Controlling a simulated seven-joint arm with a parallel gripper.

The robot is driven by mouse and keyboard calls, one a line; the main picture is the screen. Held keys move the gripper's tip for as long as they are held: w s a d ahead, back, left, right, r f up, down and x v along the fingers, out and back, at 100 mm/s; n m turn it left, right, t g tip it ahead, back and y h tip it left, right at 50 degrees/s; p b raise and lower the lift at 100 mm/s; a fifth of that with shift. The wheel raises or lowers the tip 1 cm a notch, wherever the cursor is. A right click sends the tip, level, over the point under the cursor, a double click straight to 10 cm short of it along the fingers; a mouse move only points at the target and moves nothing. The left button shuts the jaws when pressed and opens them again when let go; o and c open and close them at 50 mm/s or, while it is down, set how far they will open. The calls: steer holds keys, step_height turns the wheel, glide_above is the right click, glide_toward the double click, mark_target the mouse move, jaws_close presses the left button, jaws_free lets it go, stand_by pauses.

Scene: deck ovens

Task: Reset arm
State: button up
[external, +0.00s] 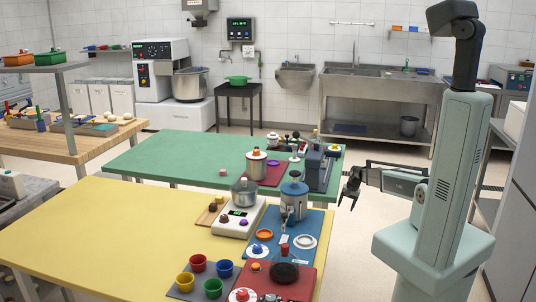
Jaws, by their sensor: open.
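My gripper (351,187) shows in the external view, dark and hanging at the end of my arm. It is open and empty. It is over the floor just right of the green table and the yellow table, clear of the things on them. My pale green column and base stand at the right, with the forearm reaching left from them.
The yellow table (90,233) holds a white scale (229,226) with a metal pot, a blue mat with a grinder-like machine (293,199), and several coloured cups. The green table (178,150) holds another machine (318,168). A steel sink (378,86) stands behind; floor between is clear.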

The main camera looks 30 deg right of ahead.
steer(key=s+a+f+n+g, duration=0.2)
steer(key=s+a+f, duration=0.3)
steer(key=s, duration=0.5)
steer(key=s+a+f+n+g, duration=0.2)
steer(key=s+a+f+n, duration=0.15)
steer(key=s+a, duration=0.45)
steer(key=s+a+f+n+g, duration=0.1)
steer(key=s+a+f+g, duration=0.15)
steer(key=s+f, duration=0.65)
steer(key=s+a+r+n+g, duration=0.1)
steer(key=s, duration=0.7)
steer(key=s+a+r+n+g+h, duration=0.1)
steer(key=s+a+n, duration=0.1)
steer(key=s, duration=0.7)
steer(key=shift+s+r, duration=0.3)
steer(key=shift+n, duration=0.25)
steer(key=shift+c, duration=0.2)
